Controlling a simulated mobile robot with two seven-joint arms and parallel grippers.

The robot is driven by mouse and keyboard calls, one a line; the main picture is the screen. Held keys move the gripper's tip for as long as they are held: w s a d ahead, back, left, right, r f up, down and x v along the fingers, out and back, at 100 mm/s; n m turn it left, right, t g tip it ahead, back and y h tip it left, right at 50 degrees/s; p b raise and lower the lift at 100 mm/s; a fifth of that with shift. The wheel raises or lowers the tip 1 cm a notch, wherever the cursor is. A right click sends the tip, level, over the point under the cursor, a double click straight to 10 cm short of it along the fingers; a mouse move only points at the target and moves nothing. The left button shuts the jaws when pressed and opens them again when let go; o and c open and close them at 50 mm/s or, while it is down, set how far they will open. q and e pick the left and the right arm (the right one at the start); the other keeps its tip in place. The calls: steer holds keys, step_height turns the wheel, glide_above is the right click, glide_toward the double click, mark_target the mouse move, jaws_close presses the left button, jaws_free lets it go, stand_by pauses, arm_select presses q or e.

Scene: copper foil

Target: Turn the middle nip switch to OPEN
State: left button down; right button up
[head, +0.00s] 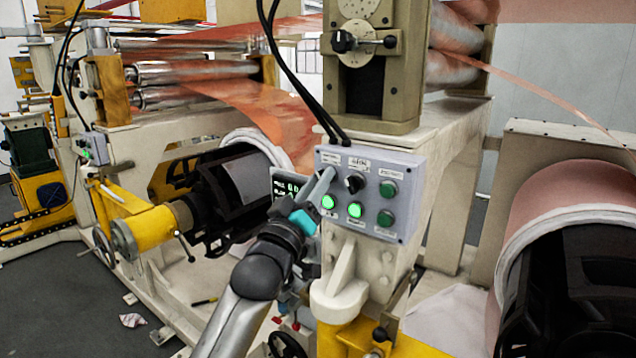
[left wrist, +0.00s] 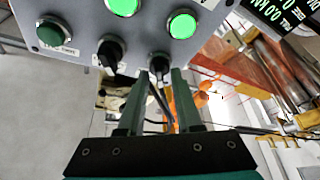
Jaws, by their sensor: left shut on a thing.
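A grey control panel (head: 366,165) is on the front of the machine. Its upper row has a black selector switch in the middle (head: 354,183) and a green button at the right. My left gripper (head: 325,180) reaches the upper left spot of the panel and covers it in the head view. In the left wrist view the panel is upside down. There, my left gripper's fingers (left wrist: 162,74) close around a black switch knob (left wrist: 160,65), at the end of the row. The middle switch (left wrist: 110,53) stands beside it, outside the fingers. Labels are too small to read.
Two lit green buttons (head: 355,210) and a dark green one (head: 385,218) fill the lower row. Black cables (head: 290,75) hang above the panel. A small display (head: 284,184) is behind the gripper. A copper roll (head: 570,195) stands at the right.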

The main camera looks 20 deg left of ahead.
arm_select(q)
steer(key=shift+m, duration=0.3)
steer(key=shift+w+a+m+g+h+p, duration=0.1)
steer(key=shift+m+g+h+p, duration=0.25)
steer(key=shift+m+h, duration=1.75)
steer(key=shift+s+a+m+g+h+p, duration=0.15)
steer(key=shift+m+g+h, duration=0.5)
steer(key=shift+m, duration=2.7)
steer(key=shift+w+d+m+g+h+p, duration=0.15)
steer(key=shift+m+g+h+p, duration=0.2)
steer(key=shift+m+h, duration=1.75)
steer(key=shift+m+g+y, duration=0.25)
steer(key=shift+m+y, duration=0.3)
steer(key=shift+m, duration=0.4)
steer(key=c, duration=0.9)
jaws_free()
steer(key=shift+c, duration=0.2)
steer(key=shift+a, duration=0.1)
